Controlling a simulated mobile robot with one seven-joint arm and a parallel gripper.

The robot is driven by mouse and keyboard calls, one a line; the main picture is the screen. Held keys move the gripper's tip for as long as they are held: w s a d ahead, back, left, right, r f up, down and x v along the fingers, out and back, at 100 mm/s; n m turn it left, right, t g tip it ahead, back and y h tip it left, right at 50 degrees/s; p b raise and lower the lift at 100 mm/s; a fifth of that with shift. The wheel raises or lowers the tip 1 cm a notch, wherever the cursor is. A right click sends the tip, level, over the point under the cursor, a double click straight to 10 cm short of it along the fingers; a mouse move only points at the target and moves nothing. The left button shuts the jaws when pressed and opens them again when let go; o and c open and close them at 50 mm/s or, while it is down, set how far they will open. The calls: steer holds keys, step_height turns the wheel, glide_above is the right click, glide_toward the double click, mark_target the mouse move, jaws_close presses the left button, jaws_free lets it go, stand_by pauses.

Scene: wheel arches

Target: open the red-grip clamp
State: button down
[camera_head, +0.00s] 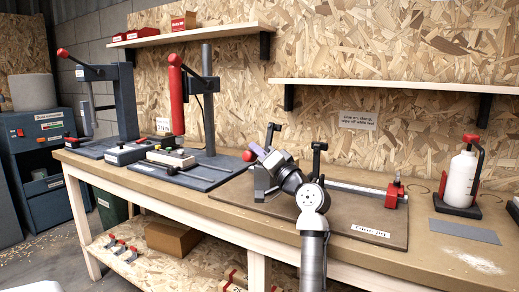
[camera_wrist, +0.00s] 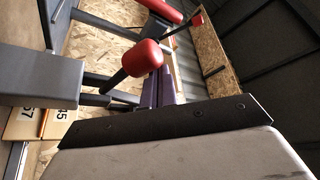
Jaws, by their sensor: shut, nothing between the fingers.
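The red grip (camera_head: 248,156) of the clamp shows just left of my gripper (camera_head: 256,150) in the head view. In the wrist view the red grip (camera_wrist: 143,57) sits on a dark rod, right in front of the purple fingers of my gripper (camera_wrist: 160,85). My fingers are shut with nothing between them. They are close beside the grip; I cannot tell whether they touch it. My wrist and arm hide much of the clamp's body and base on the glue jig board (camera_head: 348,222).
Black-handled clamps (camera_head: 317,155) stand on the jig board, with a red clamp block (camera_head: 391,199) at its right. A white bottle (camera_head: 461,180) stands farther right. A press with a red cylinder (camera_head: 176,95) stands left. A shelf (camera_head: 400,86) overhangs the back.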

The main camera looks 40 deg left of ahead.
mark_target(253, 160)
steer(key=shift+s+d+f+b, duration=0.1)
steer(key=shift+f+b, duration=0.15)
steer(key=shift+f, duration=0.35)
steer(key=shift+s+a+f+b, duration=0.1)
steer(key=shift+s+f+b, duration=0.1)
steer(key=shift+f, duration=0.35)
steer(key=shift+s+d+f+b, duration=0.1)
steer(key=shift+f+b, duration=0.15)
steer(key=shift+f, duration=0.35)
step_height(253, 160, up, 20)
steer(key=p, duration=0.1)
steer(key=shift+p, duration=0.4)
